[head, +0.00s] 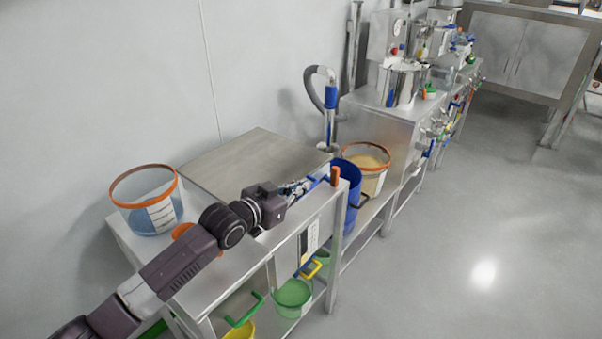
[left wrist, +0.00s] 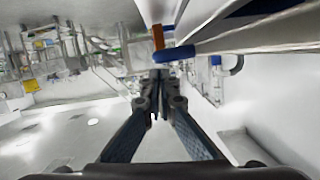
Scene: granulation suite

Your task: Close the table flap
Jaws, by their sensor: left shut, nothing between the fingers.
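A flat brushed-steel panel (head: 250,158), which looks like the table flap, lies on the near steel table (head: 250,262) against the wall. Its hinge cannot be made out. My left arm reaches across the table in front of the panel. My left gripper (head: 308,185) is shut and empty at the table's far right corner, beside a blue handle and an orange upright piece (head: 335,176). In the left wrist view, the closed fingertips (left wrist: 160,82) point at the blue part (left wrist: 176,53) and the orange piece (left wrist: 157,37). Contact cannot be told. My right gripper is out of view.
A clear orange-rimmed tub (head: 148,212) stands at the table's left end. A blue bin (head: 344,207) and another orange-rimmed tub (head: 371,178) stand beyond the table. A green bucket (head: 293,296) sits on the lower shelf. The floor at right is free.

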